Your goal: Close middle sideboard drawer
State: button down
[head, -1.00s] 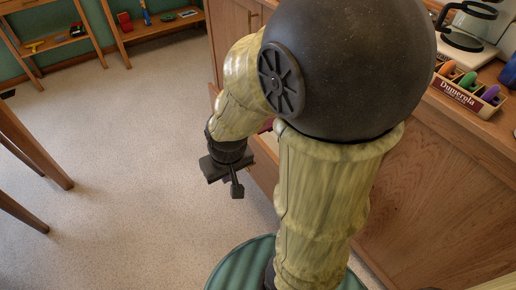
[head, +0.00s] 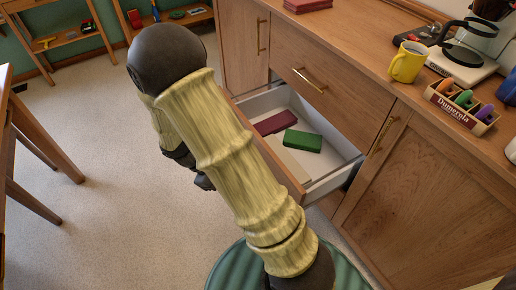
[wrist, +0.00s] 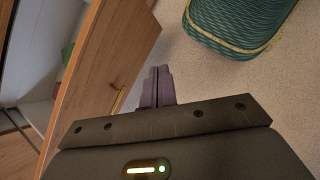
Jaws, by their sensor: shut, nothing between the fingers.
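The middle sideboard drawer (head: 336,178) stands pulled out, its white inside showing in the head view. It holds a dark red box (head: 276,122), a green box (head: 303,141) and a pale flat thing (head: 290,163). My arm covers part of its wooden front. In the wrist view the drawer front (wrist: 112,55) stands just left of my gripper (wrist: 159,74), with its brass handle (wrist: 118,101) close to the fingers. The fingers are shut and empty, on the outer side of the front. I cannot tell whether they touch it. In the head view the gripper is mostly hidden behind my arm.
A shut drawer (head: 322,77) lies above the open one, with cupboard doors (head: 430,190) beside it. Table legs (head: 38,150) are at left. Open floor (head: 120,190) lies between.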

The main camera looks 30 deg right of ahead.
aim_at(265, 149)
jog(key=w+a+f+n+t+h+p, duration=0.1)
jog(key=w+f+n+t+h+p, duration=0.2)
jog(key=n+h, duration=0.7)
jog(key=w+t+h+p, duration=0.1)
jog(key=w+t+p, duration=0.1)
jog(key=w, duration=0.2)
jog(key=shift+w+f+h, duration=0.3)
jog(key=shift+f+h, duration=0.05)
jog(key=shift+h, duration=0.05)
jog(key=d+b, duration=0.1)
jog(key=d, duration=1.1)
jog(key=shift+d, duration=0.4)
jog(key=shift+w+d, duration=0.1)
jog(key=shift+d, duration=0.4)
jog(key=shift+w+d, duration=0.1)
jog(key=shift+w, duration=0.05)
